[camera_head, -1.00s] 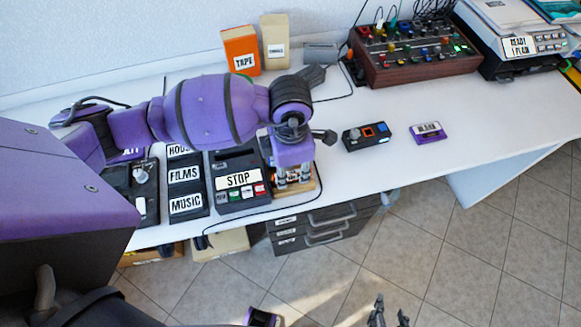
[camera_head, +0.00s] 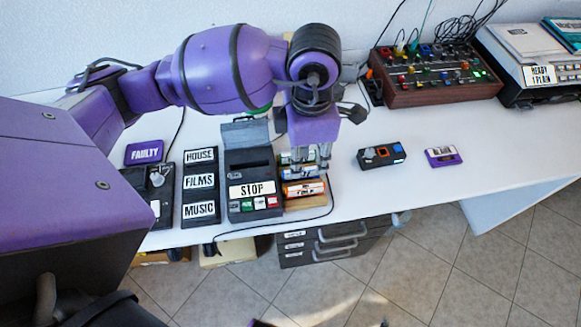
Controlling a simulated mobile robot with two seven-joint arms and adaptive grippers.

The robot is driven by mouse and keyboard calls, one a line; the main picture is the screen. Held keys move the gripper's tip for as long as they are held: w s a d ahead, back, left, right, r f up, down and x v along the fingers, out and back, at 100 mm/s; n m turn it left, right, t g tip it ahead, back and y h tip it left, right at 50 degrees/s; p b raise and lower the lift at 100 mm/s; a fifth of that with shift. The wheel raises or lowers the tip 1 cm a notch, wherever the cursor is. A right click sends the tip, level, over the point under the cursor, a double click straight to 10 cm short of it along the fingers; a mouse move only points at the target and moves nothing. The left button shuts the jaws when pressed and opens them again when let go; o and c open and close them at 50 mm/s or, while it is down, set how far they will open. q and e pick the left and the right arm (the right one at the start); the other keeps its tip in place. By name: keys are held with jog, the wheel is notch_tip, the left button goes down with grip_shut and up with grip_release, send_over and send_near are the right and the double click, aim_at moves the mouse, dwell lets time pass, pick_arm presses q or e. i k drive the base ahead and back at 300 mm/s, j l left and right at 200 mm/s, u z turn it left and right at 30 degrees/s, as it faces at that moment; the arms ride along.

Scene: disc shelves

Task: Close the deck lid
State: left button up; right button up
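The black deck (camera_head: 262,213) stands on the white table with a STOP label and a row of coloured buttons at its front. Its grey lid (camera_head: 245,132) stands raised at the back edge, partly hidden by my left arm. My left gripper (camera_head: 311,163) points down just right of the deck, over a small wooden rack (camera_head: 306,203). Its fingers are apart, with nothing seen held between them. Only a tiny dark tip, perhaps of my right gripper (camera_head: 385,323), shows at the bottom edge.
Left of the deck are a black strip labelled HOUSE, FILMS, MUSIC (camera_head: 200,182) and a purple FAULTY sign (camera_head: 144,152). The rack holds several cylinders. A small black device (camera_head: 382,155) and a purple cassette (camera_head: 443,156) lie to the right, with clear table around them.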

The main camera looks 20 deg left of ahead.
aim_at(242, 122)
jog(key=u, duration=1.05)
jog(key=i+l+z, duration=0.2)
jog(key=l, duration=0.25)
jog(key=i+l+z, duration=0.15)
jog(key=l, duration=0.25)
jog(key=i, duration=0.1)
